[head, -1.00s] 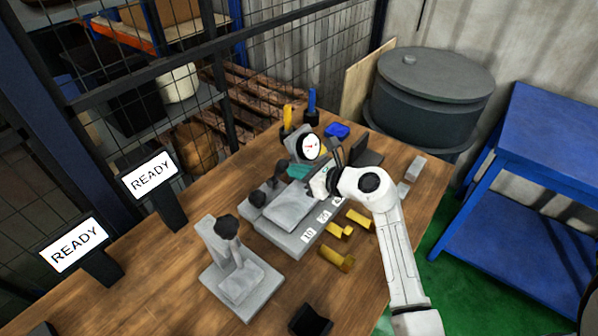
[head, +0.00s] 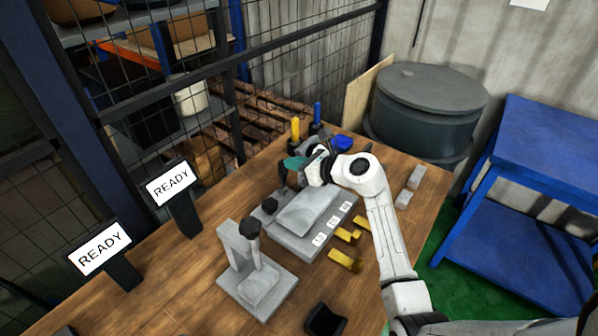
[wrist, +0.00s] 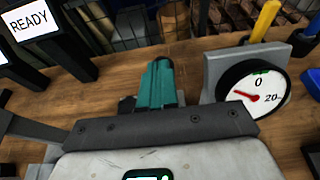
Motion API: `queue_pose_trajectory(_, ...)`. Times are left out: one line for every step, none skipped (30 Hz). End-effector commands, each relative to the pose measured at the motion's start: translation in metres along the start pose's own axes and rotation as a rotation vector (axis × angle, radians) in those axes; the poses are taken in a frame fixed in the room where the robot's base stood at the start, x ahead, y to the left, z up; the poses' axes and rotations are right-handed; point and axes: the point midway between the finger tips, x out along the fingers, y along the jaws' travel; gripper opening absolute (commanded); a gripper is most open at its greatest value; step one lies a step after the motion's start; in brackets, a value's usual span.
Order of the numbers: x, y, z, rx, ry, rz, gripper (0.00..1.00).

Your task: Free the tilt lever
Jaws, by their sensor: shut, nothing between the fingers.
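My gripper (head: 290,163) has teal fingers, shut with nothing between them, above the back of the grey grinder-like fixture (head: 308,210). In the wrist view, the closed fingers (wrist: 157,80) point away over the wooden table. A dark upright lever (head: 282,174) stands close to the fingertips in the head view; I cannot tell whether they touch. A black knob (head: 270,206) sits at the fixture's left end. A grey stand (head: 236,262) nearer the front carries another lever with a black knob (head: 251,230). I cannot tell for certain which is the tilt lever.
A dial gauge (wrist: 254,96) stands right of my fingers. Yellow pieces (head: 346,260) lie before the fixture, and a black holder (head: 325,319) is at the front. Two READY screens (head: 170,186) stand left. Yellow and blue handles (head: 317,112) stand behind.

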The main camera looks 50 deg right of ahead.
Motion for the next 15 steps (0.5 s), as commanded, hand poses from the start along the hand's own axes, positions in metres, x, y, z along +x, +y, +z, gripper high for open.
queue_pose_trajectory(0.005, 0.0, 0.008, -0.001, 0.0, 0.002, 0.0)
queue_pose_trajectory(0.008, 0.0, 0.01, -0.001, 0.0, 0.002, 0.0)
queue_pose_trajectory(0.013, 0.0, 0.012, -0.001, 0.0, 0.002, 0.0)
queue_pose_trajectory(0.016, 0.0, 0.014, -0.001, 0.0, 0.001, 0.0)
queue_pose_trajectory(0.019, 0.0, 0.016, -0.001, -0.001, 0.001, 0.0)
queue_pose_trajectory(0.024, 0.0, 0.018, -0.001, 0.0, 0.001, 0.0)
queue_pose_trajectory(0.027, 0.0, 0.02, -0.001, 0.0, 0.001, 0.0)
queue_pose_trajectory(0.03, 0.0, 0.021, -0.001, 0.0, 0.001, 0.0)
queue_pose_trajectory(0.034, 0.0, 0.022, -0.001, 0.0, 0.001, 0.0)
queue_pose_trajectory(0.037, 0.0, 0.024, -0.001, 0.0, 0.001, 0.0)
queue_pose_trajectory(0.04, 0.001, 0.024, -0.001, 0.0, 0.002, 0.0)
queue_pose_trajectory(0.043, 0.0, 0.025, 0.0, 0.0, 0.001, 0.0)
queue_pose_trajectory(0.046, 0.0, 0.026, -0.001, 0.0, 0.0, 0.0)
queue_pose_trajectory(0.048, 0.0, 0.027, -0.001, 0.0, 0.0, 0.0)
queue_pose_trajectory(0.051, 0.0, 0.028, -0.001, 0.0, 0.001, 0.0)
